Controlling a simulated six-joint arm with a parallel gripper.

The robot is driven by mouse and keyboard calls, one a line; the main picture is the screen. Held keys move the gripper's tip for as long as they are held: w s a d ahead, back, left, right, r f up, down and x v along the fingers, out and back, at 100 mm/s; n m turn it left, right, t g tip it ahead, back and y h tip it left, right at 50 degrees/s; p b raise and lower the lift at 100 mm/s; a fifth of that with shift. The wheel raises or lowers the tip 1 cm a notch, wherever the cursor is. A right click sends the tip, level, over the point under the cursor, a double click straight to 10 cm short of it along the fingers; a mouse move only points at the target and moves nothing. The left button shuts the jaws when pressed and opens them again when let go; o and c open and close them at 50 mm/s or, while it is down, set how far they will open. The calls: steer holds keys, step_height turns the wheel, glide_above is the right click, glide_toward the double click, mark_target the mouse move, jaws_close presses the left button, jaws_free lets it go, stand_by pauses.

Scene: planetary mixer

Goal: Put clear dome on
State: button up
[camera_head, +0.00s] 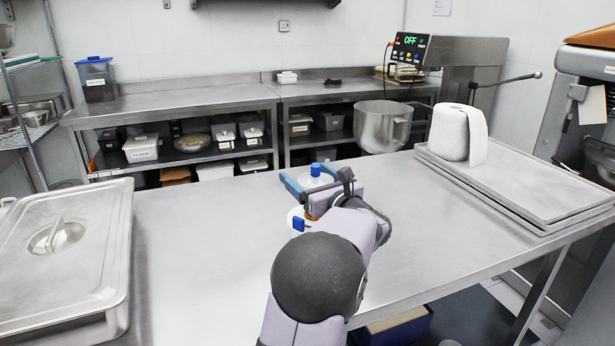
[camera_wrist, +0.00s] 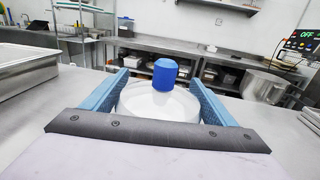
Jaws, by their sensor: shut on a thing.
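The clear dome (camera_wrist: 150,101), pale with a blue knob (camera_wrist: 165,75) on top, sits between the blue fingers of my gripper (camera_wrist: 158,82) in the wrist view. The fingers are shut on its sides, and the knob stands upright between them. In the head view the blue knob (camera_head: 315,169) shows beyond my wrist, with my gripper (camera_head: 311,181) around the dome above the steel table. A white round piece (camera_head: 295,214) with a small blue part (camera_head: 298,223) lies on the table just nearer than my gripper, partly hidden by my arm.
The steel table (camera_head: 200,240) is clear around my arm. A lidded steel pan (camera_head: 75,265) stands at left. Stacked trays (camera_head: 530,190) with a paper towel roll (camera_head: 450,133) are at right. A mixer bowl (camera_head: 382,128) stands beyond the table.

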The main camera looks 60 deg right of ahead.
steer(key=shift+f+b, duration=2.6)
steer(key=shift+b, duration=0.45)
steer(key=o, duration=1.1)
steer(key=shift+b+v, duration=0.8)
steer(key=shift+v, duration=2.85)
